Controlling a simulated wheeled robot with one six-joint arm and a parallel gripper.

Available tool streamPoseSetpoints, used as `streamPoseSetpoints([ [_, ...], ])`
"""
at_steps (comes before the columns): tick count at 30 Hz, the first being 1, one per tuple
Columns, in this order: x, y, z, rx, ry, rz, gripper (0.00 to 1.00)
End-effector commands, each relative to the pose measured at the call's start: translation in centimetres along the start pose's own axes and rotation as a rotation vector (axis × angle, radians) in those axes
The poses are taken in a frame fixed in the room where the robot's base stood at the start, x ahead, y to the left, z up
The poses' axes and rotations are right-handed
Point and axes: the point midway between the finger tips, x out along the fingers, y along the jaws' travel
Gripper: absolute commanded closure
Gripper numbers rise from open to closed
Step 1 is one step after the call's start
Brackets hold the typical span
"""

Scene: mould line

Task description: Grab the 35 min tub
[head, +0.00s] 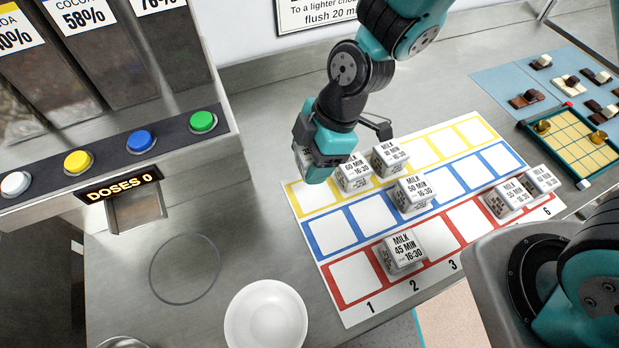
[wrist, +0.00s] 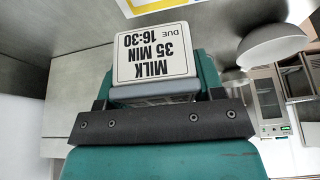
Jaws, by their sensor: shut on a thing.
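The 35 min tub (wrist: 155,55) fills the middle of the wrist view, its white label reading MILK 35 MIN, DUE 16:30, upside down there. My gripper (wrist: 155,100) is shut on it, with a jaw at each side. In the head view my gripper (head: 318,160) is at the left end of the yellow row of the grid sheet (head: 369,222), close beside the 60 min tub (head: 353,170). The held tub is mostly hidden behind the gripper there, so I cannot tell whether it touches the sheet.
Other tubs stand on the sheet: one right of the 60 min tub (head: 390,157), the 50 min tub (head: 413,194), the 45 min tub (head: 403,251), and two at right (head: 508,199). A white bowl (head: 266,318) and dispenser (head: 130,155) are at left; a yellow-grid tray (head: 575,148) is at right.

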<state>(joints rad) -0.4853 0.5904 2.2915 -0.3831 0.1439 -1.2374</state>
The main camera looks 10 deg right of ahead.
Motion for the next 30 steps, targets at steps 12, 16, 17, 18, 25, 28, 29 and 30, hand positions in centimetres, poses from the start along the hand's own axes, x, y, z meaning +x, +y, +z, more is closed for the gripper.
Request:
streamPoseSetpoints([
  [12,-8.7,0.1,-3.6,-0.001,0.001,0.003,0.65],
  [16,-10.1,0.1,-4.2,0.0,0.001,0.001,0.65],
  [17,-10.5,0.1,-4.3,0.0,0.001,0.001,0.65],
  [18,-11.0,0.1,-4.5,0.0,0.001,0.002,0.65],
  [25,-13.8,0.0,-5.7,0.0,0.0,0.0,0.65],
  [28,-15.0,0.0,-6.2,0.0,0.001,0.0,0.65],
  [29,-15.3,0.0,-6.3,0.0,0.001,0.001,0.65],
  [30,-15.8,0.0,-6.5,0.0,0.001,0.001,0.65],
])
